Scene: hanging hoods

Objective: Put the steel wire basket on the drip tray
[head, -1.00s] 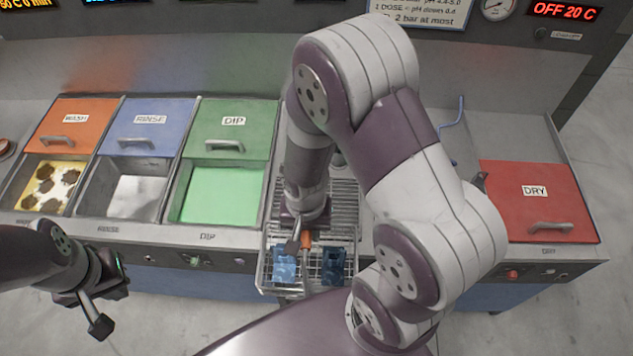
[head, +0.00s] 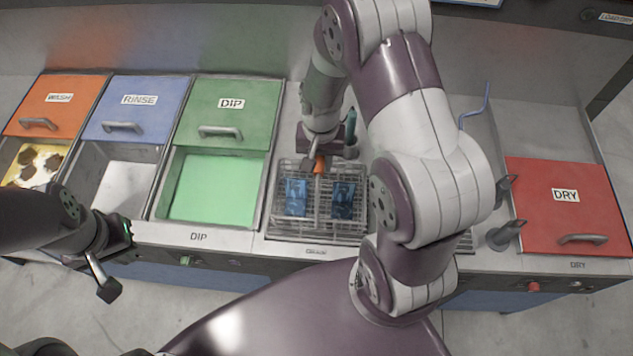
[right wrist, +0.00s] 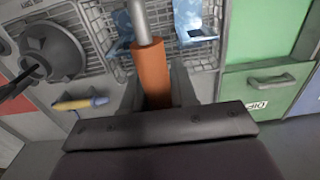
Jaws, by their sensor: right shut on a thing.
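The steel wire basket (head: 317,218) holds two blue pieces and is over the drip tray (head: 277,237) at the counter marked DRAIN. I cannot tell whether it rests on the tray or hangs just above it; it looks about level. My right gripper (head: 317,155) is shut on the basket's orange handle, behind the blue pieces. In the right wrist view the orange handle (right wrist: 152,75) is between the fingers, with the basket's wires (right wrist: 205,52) beyond. My left gripper (head: 100,280) is at the lower left, away from the basket; its jaw opening is unclear.
The green dip tank (head: 212,188) is just left of the basket. The rinse tank (head: 120,185) and wash tank (head: 25,170) are farther left. Grey fixtures (head: 505,235) and the red DRY lid (head: 567,205) are to the right. A yellow-and-blue tool (right wrist: 80,103) shows in the right wrist view.

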